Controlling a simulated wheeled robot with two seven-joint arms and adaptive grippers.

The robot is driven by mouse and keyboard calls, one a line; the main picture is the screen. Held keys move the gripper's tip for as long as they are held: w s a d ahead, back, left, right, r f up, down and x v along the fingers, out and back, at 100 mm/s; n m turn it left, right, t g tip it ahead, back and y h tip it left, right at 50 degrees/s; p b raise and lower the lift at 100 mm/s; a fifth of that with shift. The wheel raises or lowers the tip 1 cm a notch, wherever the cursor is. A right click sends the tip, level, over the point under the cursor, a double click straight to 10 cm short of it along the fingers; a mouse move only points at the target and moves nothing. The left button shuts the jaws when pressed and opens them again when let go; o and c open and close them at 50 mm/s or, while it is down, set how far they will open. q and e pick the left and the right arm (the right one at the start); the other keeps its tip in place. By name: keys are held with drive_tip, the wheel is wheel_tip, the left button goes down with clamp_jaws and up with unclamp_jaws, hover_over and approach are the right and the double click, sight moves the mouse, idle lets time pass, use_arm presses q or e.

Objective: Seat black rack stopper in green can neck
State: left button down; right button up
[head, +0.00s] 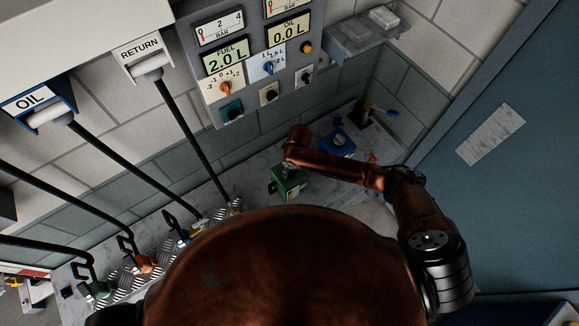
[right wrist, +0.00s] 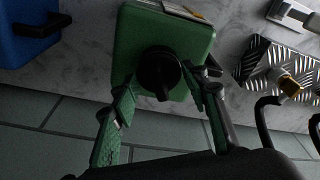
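The green can (head: 292,188) stands on the grey bench below the gauge panel; it also shows in the right wrist view (right wrist: 125,42). A black stopper (right wrist: 158,72) with a raised grip bar sits at the can's neck, covering the opening. How deep it sits cannot be told. My right gripper (right wrist: 160,82) is over the can, its green-padded fingers spread on either side of the stopper with the grip bar free between them. In the head view my right gripper (head: 289,165) hides the neck. My left gripper is not in view.
A blue can (head: 338,146) stands behind and right of the green can. A tread-plate rack (head: 150,272) with hose nozzles is at left. Black hoses (head: 185,130) hang from the OIL and RETURN holders. The gauge panel (head: 248,85) is on the wall above.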

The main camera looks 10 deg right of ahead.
drive_tip(key=o, duration=0.4)
drive_tip(key=r, duration=0.4)
drive_tip(key=d+r, duration=0.1)
drive_tip(key=r, duration=0.3)
drive_tip(key=s+r, duration=0.1)
drive_tip(key=r, duration=0.2)
drive_tip(key=shift+d+r, duration=0.2)
drive_tip(key=shift+r, duration=0.2)
